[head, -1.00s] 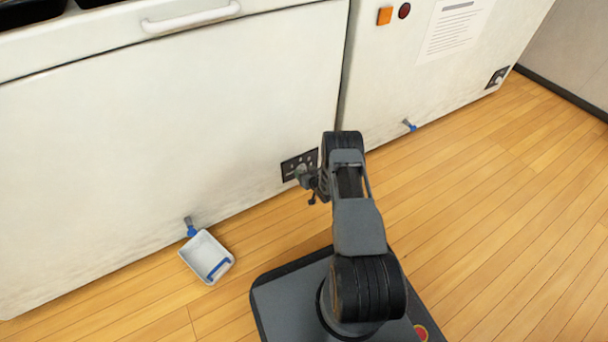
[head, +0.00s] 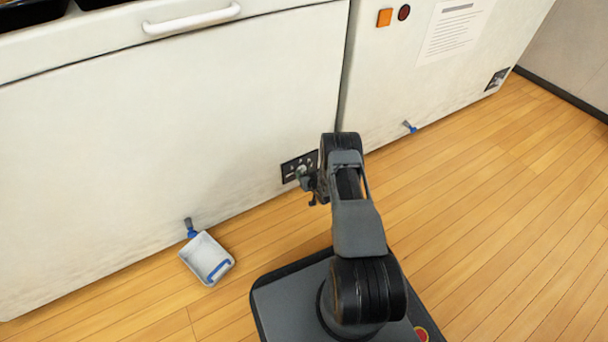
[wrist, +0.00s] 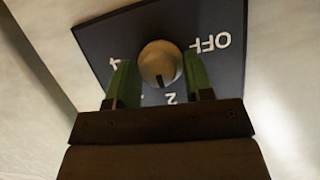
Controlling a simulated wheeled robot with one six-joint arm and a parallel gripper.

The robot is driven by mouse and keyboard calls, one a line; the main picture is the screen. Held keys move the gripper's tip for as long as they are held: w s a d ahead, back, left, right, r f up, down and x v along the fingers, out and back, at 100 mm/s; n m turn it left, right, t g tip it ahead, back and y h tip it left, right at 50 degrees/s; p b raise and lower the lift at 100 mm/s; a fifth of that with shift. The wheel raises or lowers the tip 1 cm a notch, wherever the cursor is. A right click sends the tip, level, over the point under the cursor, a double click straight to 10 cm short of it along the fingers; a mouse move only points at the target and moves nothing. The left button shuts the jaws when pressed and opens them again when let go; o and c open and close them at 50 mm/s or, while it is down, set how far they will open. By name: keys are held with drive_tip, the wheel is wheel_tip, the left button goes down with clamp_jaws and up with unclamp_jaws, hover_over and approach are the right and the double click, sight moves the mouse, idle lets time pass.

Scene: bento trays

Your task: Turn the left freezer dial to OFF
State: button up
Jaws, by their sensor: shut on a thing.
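The left freezer (head: 170,130) has a dark dial panel (head: 288,170) low at its right end. In the wrist view the panel (wrist: 222,62) shows OFF at upper right, a 4 at left and a 2 below. The round, pale dial (wrist: 158,60) has a dark mark on its lower edge, pointing down towards the 2, away from OFF. My gripper (wrist: 160,76) has its two green fingers on either side of the dial and is shut on it. In the head view my gripper (head: 306,177) is at the panel and partly covers it.
A white tub with a blue handle (head: 207,260) lies on the wooden floor below a blue-tipped drain (head: 190,228). The right freezer (head: 400,90) has its own panel (head: 496,79) and drain (head: 409,126). The floor at right is clear.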

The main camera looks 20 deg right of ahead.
drive_tip(key=n+h, duration=0.2)
drive_tip(key=n, duration=0.1)
drive_tip(key=shift+w, duration=0.1)
drive_tip(key=shift+a+f+n+t+h, duration=0.1)
drive_tip(key=shift+n+t+h, duration=0.65)
drive_tip(key=shift+n, duration=1.2)
drive_tip(key=shift+d+r+n+t+h, duration=0.1)
drive_tip(key=shift+n+t+h, duration=0.65)
drive_tip(key=shift+n, duration=1.15)
drive_tip(key=shift+a+f+n+t+h, duration=0.1)
drive_tip(key=shift+n+t+h, duration=0.6)
drive_tip(key=shift+n, duration=1.25)
drive_tip(key=shift+w, duration=0.1)
drive_tip(key=o, duration=0.7)
drive_tip(key=shift+a+f, duration=0.1)
